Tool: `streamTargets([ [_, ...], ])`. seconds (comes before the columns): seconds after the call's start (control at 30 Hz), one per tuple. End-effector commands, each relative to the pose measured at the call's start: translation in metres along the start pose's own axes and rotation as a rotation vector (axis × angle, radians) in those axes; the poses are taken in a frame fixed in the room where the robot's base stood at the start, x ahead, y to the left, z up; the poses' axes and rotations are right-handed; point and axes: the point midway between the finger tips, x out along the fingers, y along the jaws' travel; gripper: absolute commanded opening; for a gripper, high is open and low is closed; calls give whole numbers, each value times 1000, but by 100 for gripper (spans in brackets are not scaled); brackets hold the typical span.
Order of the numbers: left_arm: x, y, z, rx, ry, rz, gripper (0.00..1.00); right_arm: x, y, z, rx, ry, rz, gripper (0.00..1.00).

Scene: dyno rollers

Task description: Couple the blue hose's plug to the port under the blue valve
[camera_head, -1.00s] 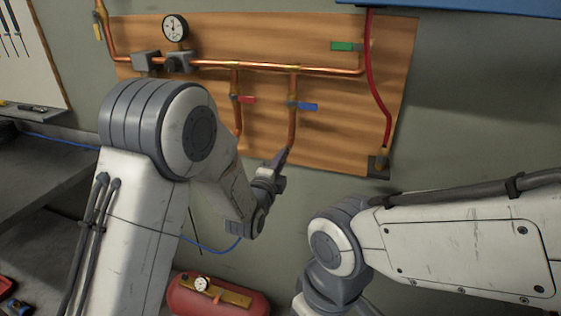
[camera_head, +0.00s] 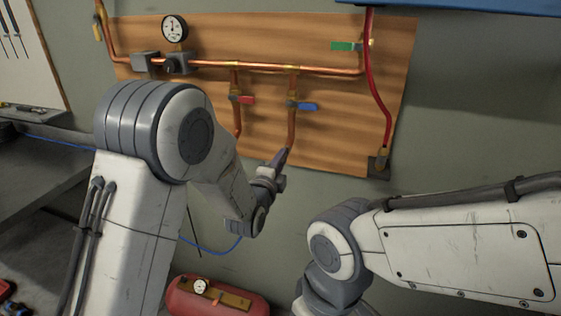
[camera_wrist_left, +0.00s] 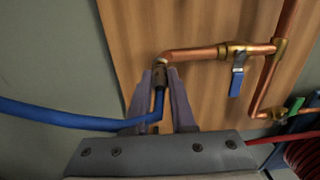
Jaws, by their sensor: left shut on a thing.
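The blue valve (camera_head: 306,107), with its blue lever, sits on a copper branch pipe on the wooden board; it also shows in the left wrist view (camera_wrist_left: 237,76). The pipe below it bends and ends at the port (camera_wrist_left: 163,60). My left gripper (camera_head: 280,158) is at that pipe end. In the left wrist view my left gripper (camera_wrist_left: 160,88) is shut on the blue hose's plug (camera_wrist_left: 159,77). The plug is in line with the port and looks to meet it; I cannot tell whether it is seated. The blue hose (camera_wrist_left: 65,117) trails left. My right gripper is out of view.
A red valve (camera_head: 243,99) and its pipe are just left of the blue one. A green valve (camera_head: 343,46) and a red hose (camera_head: 379,95) are at the right. A gauge (camera_head: 174,28) is above. A red tank (camera_head: 218,299) stands low in front.

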Motion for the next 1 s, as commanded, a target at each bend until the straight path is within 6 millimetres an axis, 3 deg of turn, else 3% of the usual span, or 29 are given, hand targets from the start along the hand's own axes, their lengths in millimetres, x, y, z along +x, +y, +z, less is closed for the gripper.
streamTargets([
  [0.67, 10, 0, 0, 0, 0, -1, 0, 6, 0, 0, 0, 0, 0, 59],
  [0.7, 10, 0, 0, 0, 0, 0, 34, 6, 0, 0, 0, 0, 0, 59],
  [0.77, 10, 0, 0, 0, 0, 0, 57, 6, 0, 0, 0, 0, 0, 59],
  [1.0, 10, 0, 0, 0, 0, 0, 58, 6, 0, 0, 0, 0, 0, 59],
])
